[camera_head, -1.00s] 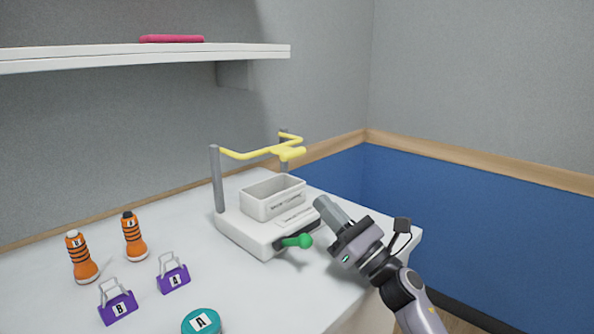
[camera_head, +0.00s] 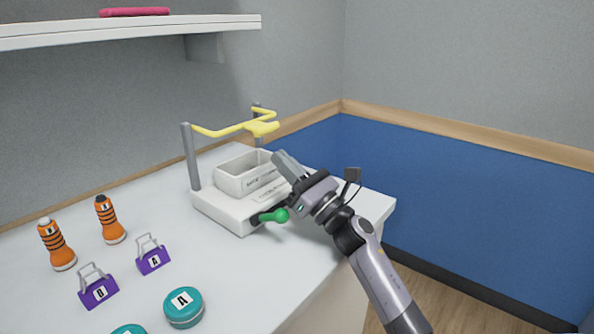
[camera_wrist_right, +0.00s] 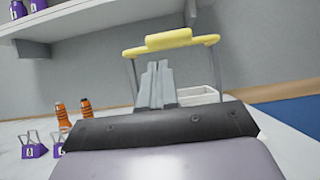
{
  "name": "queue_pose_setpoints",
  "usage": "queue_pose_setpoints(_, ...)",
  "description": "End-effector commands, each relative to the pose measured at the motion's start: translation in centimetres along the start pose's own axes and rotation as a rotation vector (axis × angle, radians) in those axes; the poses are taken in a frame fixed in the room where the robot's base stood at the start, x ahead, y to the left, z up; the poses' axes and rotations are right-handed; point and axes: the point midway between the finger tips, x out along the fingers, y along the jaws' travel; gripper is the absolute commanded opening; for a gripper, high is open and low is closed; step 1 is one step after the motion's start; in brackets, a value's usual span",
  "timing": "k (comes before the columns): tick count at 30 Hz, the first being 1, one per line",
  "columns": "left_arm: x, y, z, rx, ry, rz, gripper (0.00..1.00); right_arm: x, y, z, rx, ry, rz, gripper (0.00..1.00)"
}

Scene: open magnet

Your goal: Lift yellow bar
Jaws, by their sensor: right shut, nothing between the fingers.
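The yellow bar (camera_head: 235,129) spans two grey posts on the white device, above its open white box (camera_head: 238,183). The bar has a thicker grip part at its right side. It also shows in the right wrist view (camera_wrist_right: 170,43), above and beyond my fingers. My right gripper (camera_head: 279,157) is shut and empty. It is at the right of the white box, below and right of the bar's grip part and apart from it. The fingers also show close together in the right wrist view (camera_wrist_right: 156,84). My left gripper is not in view.
A green-knobbed lever (camera_head: 275,216) sticks out at the device's front. A white shelf (camera_head: 130,30) hangs at the upper left.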

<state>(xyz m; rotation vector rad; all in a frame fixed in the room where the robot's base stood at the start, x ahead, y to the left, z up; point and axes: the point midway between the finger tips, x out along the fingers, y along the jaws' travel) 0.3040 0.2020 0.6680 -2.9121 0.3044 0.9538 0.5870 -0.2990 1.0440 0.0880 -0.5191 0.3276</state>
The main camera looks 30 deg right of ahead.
Motion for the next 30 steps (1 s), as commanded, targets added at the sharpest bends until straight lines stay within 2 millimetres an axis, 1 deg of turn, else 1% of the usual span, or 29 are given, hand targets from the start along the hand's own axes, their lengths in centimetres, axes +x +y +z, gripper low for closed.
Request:
queue_pose_setpoints(1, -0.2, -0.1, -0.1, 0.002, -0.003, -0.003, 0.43, 1.0, 0.0, 0.2, 0.001, -0.001, 0.000, 0.00)
queue_pose_setpoints(3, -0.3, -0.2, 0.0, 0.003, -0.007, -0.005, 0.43, 1.9, 0.0, 0.2, 0.000, -0.001, 0.000, 0.00)
queue_pose_setpoints(9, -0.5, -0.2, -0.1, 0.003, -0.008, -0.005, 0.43, 3.6, 0.0, 0.1, 0.001, 0.000, 0.000, 0.00)
queue_pose_setpoints(25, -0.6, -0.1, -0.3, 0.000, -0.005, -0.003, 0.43, 4.0, 0.0, 0.0, 0.000, 0.003, 0.000, 0.00)
queue_pose_setpoints(30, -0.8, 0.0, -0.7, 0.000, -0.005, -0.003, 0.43, 4.7, -0.2, 0.1, -0.003, 0.021, 0.001, 0.00)
